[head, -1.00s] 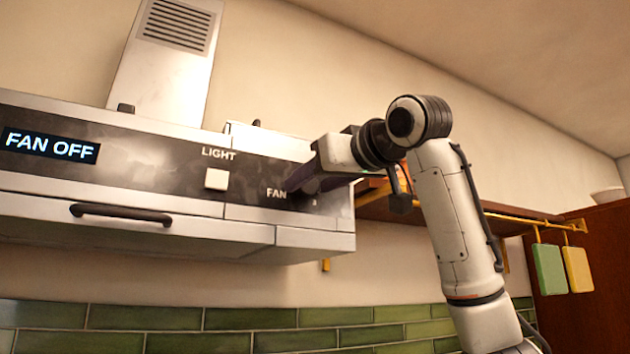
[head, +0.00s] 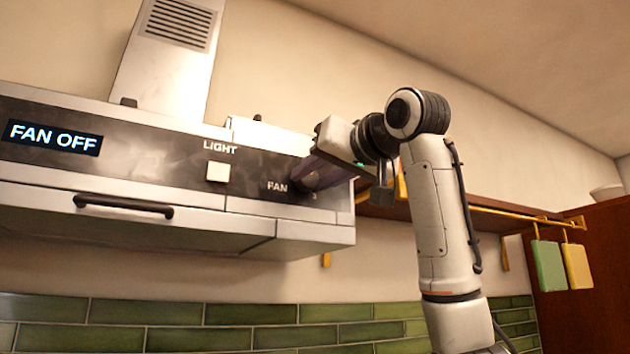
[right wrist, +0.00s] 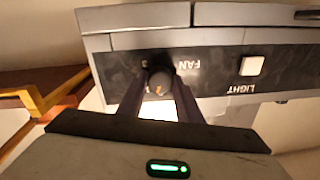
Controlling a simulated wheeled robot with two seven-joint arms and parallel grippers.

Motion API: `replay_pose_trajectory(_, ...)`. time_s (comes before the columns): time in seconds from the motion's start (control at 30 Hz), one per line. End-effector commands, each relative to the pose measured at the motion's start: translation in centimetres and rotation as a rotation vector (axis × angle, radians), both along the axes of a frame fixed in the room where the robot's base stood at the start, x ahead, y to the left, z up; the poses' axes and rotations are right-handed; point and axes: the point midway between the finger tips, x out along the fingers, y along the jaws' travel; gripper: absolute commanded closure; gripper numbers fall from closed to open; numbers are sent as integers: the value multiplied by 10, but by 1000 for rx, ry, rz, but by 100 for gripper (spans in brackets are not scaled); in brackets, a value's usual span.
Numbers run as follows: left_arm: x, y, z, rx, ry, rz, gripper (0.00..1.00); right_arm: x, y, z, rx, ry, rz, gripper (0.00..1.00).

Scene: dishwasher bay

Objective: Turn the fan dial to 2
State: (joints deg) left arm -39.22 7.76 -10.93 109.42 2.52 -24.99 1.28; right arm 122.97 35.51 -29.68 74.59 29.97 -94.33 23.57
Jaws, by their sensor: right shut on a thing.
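The fan dial (head: 309,182) is a dark round knob on the hood's black front panel, right of the word FAN. In the right wrist view the dial (right wrist: 159,80) shows between the two fingers. My right gripper (head: 318,178) is shut on the dial; in the right wrist view its fingers (right wrist: 160,88) lie on either side of it. The gripper's body is tilted. The display (head: 53,137) reads FAN OFF. The numbers around the dial are mostly hidden by the fingers. My left gripper is not in view.
A square white light button (head: 217,172) sits left of the dial, under the word LIGHT. The hood's handle (head: 123,206) runs along its lower front. A wooden shelf (head: 400,209) with a brass rail stands close behind my right arm.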

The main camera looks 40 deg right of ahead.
Motion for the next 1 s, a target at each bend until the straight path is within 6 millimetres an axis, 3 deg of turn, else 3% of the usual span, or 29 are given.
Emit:
replay_pose_trajectory(0.4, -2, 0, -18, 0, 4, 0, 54, 1, 2, -2, 381, -120, 4, 90)
replay_pose_trajectory(1.0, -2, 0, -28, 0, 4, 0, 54, 1, 3, -1, 905, -287, 2, 91)
